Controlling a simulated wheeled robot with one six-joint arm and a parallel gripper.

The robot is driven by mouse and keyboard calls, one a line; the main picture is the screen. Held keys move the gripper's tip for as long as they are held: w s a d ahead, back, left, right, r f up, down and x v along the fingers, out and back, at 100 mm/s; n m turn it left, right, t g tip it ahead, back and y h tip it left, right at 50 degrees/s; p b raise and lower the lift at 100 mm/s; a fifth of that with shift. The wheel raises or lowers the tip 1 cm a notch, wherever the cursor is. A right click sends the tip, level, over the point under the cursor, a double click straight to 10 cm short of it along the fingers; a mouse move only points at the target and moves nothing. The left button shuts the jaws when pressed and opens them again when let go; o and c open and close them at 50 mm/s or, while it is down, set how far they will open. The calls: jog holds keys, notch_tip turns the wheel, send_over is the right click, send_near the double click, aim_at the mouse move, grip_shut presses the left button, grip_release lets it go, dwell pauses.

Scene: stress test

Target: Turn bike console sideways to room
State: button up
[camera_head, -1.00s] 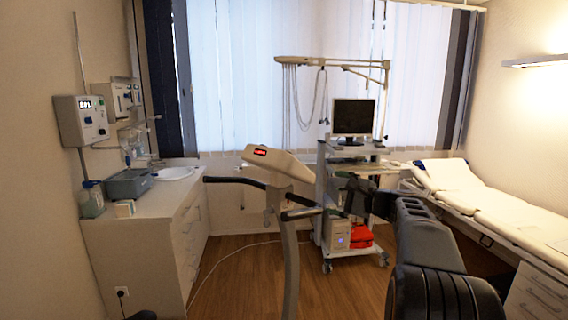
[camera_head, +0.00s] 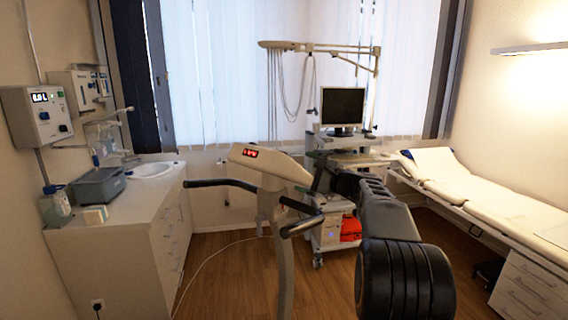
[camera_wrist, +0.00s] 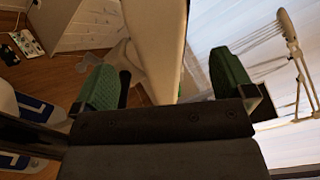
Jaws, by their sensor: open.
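The bike console (camera_head: 265,162) is a pale wedge-shaped head with a red lit display, on a beige post in the middle of the head view. Black handlebars (camera_head: 216,182) stick out from the post below it. My gripper (camera_head: 325,182) is just right of the console in the head view, partly hidden by my dark arm. In the wrist view my gripper (camera_wrist: 168,80) is open with its green pads apart. A pale bike part (camera_wrist: 155,40), which looks like the console, lies between and beyond the pads. I cannot tell whether it touches them.
A monitor cart (camera_head: 343,135) stands behind the bike at right. An examination bed (camera_head: 490,205) lines the right wall. A white cabinet with a sink (camera_head: 125,215) stands at left. A pale cable (camera_head: 205,262) lies on the wooden floor, which is open left of the post.

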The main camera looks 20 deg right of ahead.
aim_at(289, 168)
jog(key=p+x, duration=0.2)
jog(key=x, duration=0.7)
jog(key=shift+p, duration=0.4)
jog(key=shift+s, duration=0.1)
jog(key=shift+c, duration=0.2)
jog(key=shift+f, duration=0.1)
jog(key=c, duration=1.2)
